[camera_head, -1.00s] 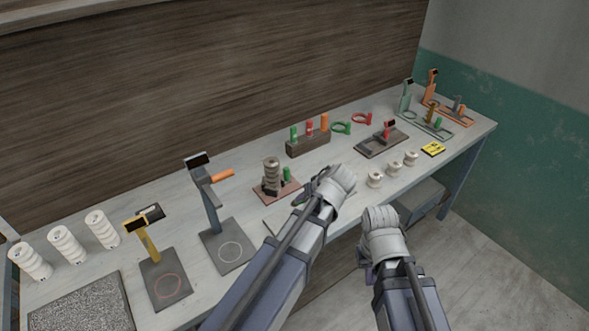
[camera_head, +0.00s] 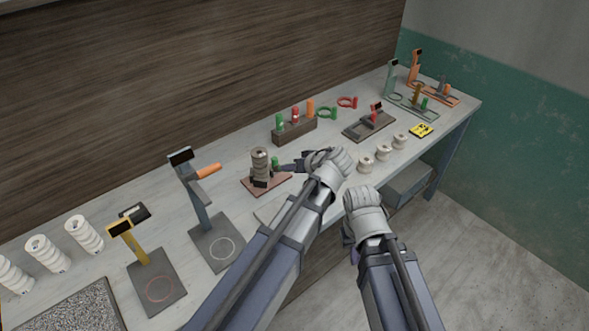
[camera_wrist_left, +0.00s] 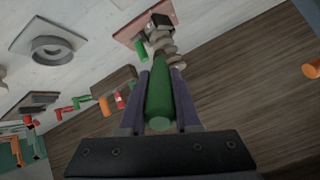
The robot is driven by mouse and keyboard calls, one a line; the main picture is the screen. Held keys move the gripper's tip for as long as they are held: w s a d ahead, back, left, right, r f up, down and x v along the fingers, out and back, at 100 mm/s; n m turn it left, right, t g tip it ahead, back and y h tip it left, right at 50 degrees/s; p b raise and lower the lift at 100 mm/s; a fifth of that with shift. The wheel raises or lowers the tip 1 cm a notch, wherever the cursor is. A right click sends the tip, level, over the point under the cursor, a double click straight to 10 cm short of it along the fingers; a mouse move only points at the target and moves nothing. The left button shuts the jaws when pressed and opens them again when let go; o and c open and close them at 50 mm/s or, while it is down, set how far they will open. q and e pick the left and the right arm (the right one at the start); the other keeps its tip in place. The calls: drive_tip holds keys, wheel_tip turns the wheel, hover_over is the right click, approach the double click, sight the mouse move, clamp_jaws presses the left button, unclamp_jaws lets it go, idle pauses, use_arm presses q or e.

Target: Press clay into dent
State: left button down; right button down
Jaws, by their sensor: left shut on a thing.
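A ribbed grey-brown stack, perhaps the clay (camera_head: 259,163), stands upright on a reddish board (camera_head: 282,183) in the head view. It also shows at the top of the left wrist view (camera_wrist_left: 166,46). My left gripper (camera_head: 288,167) is just right of the stack. In the left wrist view it is shut on a tapered green tool (camera_wrist_left: 160,97), whose far end points at the stack; I cannot tell whether they touch. A small green peg (camera_wrist_left: 142,51) stands by the stack. My right gripper (camera_head: 347,232) is low at the bench's front edge, mostly hidden by its wrist. No dent is clearly visible.
A dark rack (camera_head: 296,132) with green, red and orange handles stands behind. A grey stand (camera_head: 196,208) with an orange handle is to the left.

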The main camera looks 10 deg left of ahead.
use_arm(q)
drive_tip(key=shift+a+r+b+x, duration=0.15)
drive_tip(key=shift+b+x, duration=0.4)
drive_tip(key=shift+x, duration=0.55)
drive_tip(key=shift+a+r+b+x, duration=0.15)
drive_tip(key=shift+b+x, duration=0.35)
drive_tip(key=shift+x, duration=0.65)
drive_tip(key=shift+w+d, duration=0.1)
drive_tip(key=shift+w, duration=0.05)
drive_tip(key=shift+w+f+b, duration=0.15)
drive_tip(key=shift+f+b, duration=0.25)
drive_tip(key=shift+w+a+f, duration=0.1)
drive_tip(key=shift+a+f, duration=0.15)
drive_tip(key=shift+a, duration=0.05)
drive_tip(key=shift+w+a, duration=0.2)
drive_tip(key=shift+a, duration=0.05)
drive_tip(key=shift+d+r, duration=0.1)
